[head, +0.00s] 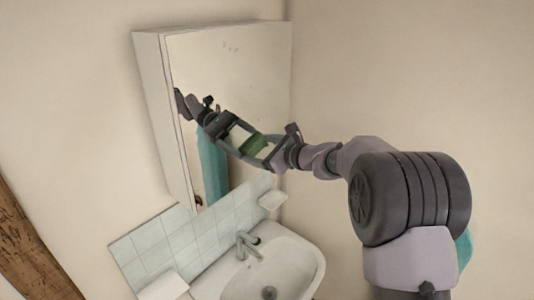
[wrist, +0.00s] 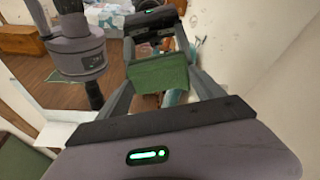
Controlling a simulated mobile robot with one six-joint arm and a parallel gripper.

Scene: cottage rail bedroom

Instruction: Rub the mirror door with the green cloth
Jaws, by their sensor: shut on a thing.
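The mirror door (head: 245,65) is the front of a white wall cabinet above the sink, and it looks shut. It has small dark specks in its upper part. My gripper (head: 249,148) is in front of the door's lower middle, shut on the green cloth (head: 256,143). In the wrist view the folded green cloth (wrist: 160,78) sits between the fingers of my gripper (wrist: 161,64). The reflection of my gripper faces it closely in the mirror. The cloth is at or very near the glass; I cannot tell whether it touches.
A white sink (head: 285,265) with a grey tap (head: 247,243) stands below the cabinet. A wooden beam (head: 30,250) is at lower left. The wall right of the cabinet is bare.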

